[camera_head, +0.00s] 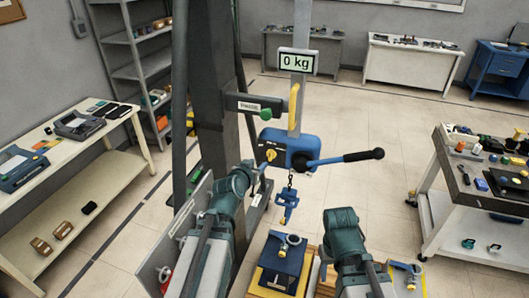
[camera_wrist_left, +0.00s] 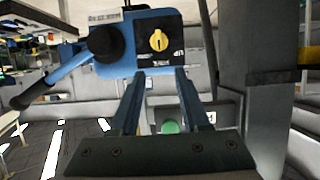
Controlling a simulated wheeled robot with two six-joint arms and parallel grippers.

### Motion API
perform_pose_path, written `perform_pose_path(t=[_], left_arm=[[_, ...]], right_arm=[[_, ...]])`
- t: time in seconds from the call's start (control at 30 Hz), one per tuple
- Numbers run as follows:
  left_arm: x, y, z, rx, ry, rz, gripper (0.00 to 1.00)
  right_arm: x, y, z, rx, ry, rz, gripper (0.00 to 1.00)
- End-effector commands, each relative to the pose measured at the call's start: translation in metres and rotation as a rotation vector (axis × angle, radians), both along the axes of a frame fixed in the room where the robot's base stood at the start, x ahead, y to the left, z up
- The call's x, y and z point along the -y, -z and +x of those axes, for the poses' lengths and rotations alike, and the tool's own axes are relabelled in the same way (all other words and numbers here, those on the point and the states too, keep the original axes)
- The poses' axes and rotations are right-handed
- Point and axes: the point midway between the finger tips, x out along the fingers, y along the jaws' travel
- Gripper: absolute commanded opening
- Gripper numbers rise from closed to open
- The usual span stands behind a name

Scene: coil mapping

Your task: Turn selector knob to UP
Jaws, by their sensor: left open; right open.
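The selector knob (camera_head: 271,154) is yellow and sits on the left part of the blue hoist body (camera_head: 296,143). In the left wrist view, the knob (camera_wrist_left: 158,40) shows on a dark plate, its grip upright in that picture. That view looks upside down against the head view. My left gripper (camera_wrist_left: 160,73) is open, with its two fingers apart and the tips just short of the knob in the picture; nothing is between them. I cannot tell the exact distance. In the head view, my right arm stands low right of centre, and its gripper is hidden.
A lever with a black handle (camera_head: 363,155) sticks out right of the hoist. A yellow bar (camera_head: 293,106) stands above it, and a chain hook (camera_head: 288,200) hangs below. A green ball (camera_head: 266,112) is on the arm at the dark column (camera_head: 215,90). A blue load (camera_head: 282,262) sits below.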

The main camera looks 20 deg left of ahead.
Motion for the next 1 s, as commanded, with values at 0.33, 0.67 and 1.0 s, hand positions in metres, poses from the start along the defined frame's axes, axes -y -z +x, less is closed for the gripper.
perform_pose_path(t=[0.33,0.67,1.0], left_arm=[[0.001,0.007,0.012,0.0,0.001,0.001,0.46],[0.002,0.028,0.061,0.0,0.003,0.0,0.46],[0.005,0.052,0.12,0.0,0.005,-0.002,0.46]], right_arm=[[0.0,0.007,0.0,0.0,0.001,0.0,0.5],[0.0,0.028,0.0,0.001,0.002,0.0,0.5],[0.0,0.052,0.001,0.002,0.005,0.001,0.5]])
